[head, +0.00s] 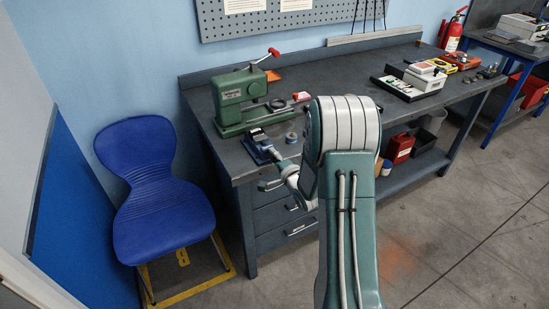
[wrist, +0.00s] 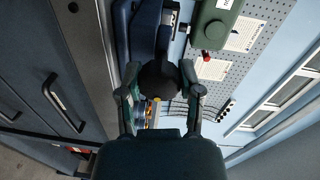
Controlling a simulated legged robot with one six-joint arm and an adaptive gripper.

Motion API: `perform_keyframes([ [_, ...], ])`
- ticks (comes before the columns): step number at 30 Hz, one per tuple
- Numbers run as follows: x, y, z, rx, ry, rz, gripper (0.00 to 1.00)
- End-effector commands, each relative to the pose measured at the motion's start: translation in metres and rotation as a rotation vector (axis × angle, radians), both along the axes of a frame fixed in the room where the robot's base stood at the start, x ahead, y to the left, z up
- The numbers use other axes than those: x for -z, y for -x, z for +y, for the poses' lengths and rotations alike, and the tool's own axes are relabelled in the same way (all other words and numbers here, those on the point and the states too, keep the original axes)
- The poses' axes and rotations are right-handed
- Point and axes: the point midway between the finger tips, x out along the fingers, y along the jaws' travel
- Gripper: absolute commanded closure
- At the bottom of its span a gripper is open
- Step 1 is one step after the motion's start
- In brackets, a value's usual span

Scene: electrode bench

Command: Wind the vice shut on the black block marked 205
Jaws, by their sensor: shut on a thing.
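The small blue vice (head: 261,147) sits at the bench's front left edge, and it also shows at the top of the wrist view (wrist: 147,35). My gripper (head: 277,160) is at its near end. In the wrist view my gripper (wrist: 160,80) is shut on a dark round piece (wrist: 159,80), which appears to be the vice handle. A small dark piece (head: 257,135) shows at the far end of the vice; it may be the black block. No 205 marking can be read, and the gap at the jaws is too small to judge.
A green press (head: 240,100) with a red-tipped lever stands just behind the vice. A small blue-rimmed roll (head: 291,137) lies to its right. A black tray (head: 399,88) is farther right. A blue chair (head: 163,205) stands left of the bench. The mid-bench is clear.

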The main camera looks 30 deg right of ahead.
Motion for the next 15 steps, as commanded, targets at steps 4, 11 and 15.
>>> perform_keyframes([
  [4, 0.0005, -0.0002, -0.0023, 0.005, -0.085, 0.003, 1.0],
  [11, 0.0011, 0.0, -0.0027, 0.006, -0.165, 0.008, 1.0],
  [15, 0.0015, 0.0002, -0.0029, 0.005, -0.186, 0.009, 1.0],
])
